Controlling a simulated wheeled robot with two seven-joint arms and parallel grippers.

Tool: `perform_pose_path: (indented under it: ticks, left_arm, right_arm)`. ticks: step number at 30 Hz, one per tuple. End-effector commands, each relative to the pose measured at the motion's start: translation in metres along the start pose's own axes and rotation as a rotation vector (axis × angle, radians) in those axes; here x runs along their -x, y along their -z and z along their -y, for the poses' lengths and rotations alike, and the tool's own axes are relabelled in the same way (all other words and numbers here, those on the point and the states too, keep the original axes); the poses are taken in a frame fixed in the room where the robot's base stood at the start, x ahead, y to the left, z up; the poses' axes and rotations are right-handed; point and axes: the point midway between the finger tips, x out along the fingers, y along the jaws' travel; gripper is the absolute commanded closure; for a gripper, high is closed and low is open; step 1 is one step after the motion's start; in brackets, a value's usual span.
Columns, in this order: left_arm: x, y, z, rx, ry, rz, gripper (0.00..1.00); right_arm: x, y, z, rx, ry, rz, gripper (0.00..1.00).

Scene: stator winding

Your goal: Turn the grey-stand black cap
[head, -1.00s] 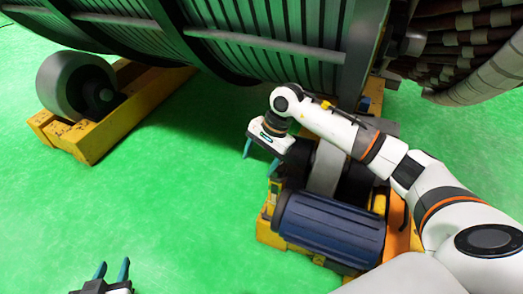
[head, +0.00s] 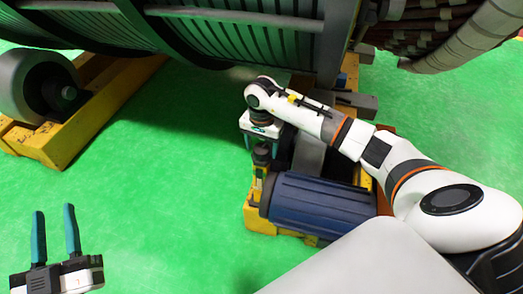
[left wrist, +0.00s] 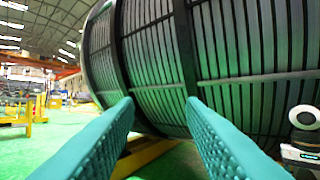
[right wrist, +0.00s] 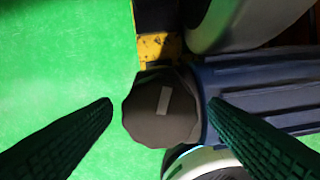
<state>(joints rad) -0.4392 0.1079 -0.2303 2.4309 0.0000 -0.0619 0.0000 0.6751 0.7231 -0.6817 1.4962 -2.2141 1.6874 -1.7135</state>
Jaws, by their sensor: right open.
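The black cap (right wrist: 160,112) is a dark, many-sided knob with a grey bar mark on its face. In the right wrist view it lies between the two spread fingers of my right gripper (right wrist: 161,102), with a gap at the left finger. The right finger passes close beside it over the blue ribbed body; contact is not clear. My left gripper (head: 54,208) is open and empty over the floor at the lower left, far from the cap.
A blue ribbed motor (head: 318,205) lies on a yellow base beside the cap. The large ribbed drum (head: 230,45) spans the back. A grey roller (head: 25,90) on a yellow frame (head: 50,145) stands at left. Green floor between is clear.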

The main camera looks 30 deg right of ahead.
Motion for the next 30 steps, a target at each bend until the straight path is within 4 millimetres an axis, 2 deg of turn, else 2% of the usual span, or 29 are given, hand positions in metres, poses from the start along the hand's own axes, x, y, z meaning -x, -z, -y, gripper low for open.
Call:
perform_pose_path:
  ticks: [6,14,23,30]
  left_arm:
    - [0.0,-0.013,0.002,0.004,0.005,0.091,0.64]
    - [0.0,-0.015,0.002,0.004,0.005,0.098,0.64]
    - [0.0,-0.014,0.002,0.004,0.005,0.096,0.64]
    - [-0.001,-0.013,0.002,0.004,0.005,0.084,0.64]
  right_arm:
    - [-0.012,0.0,0.0,-0.001,0.0,0.0,0.32]
    - [-0.013,0.0,0.0,-0.001,0.0,0.0,0.32]
    - [-0.012,0.0,0.0,-0.001,0.0,0.0,0.77]
    - [-0.012,0.0,0.0,-0.021,0.0,0.001,0.77]
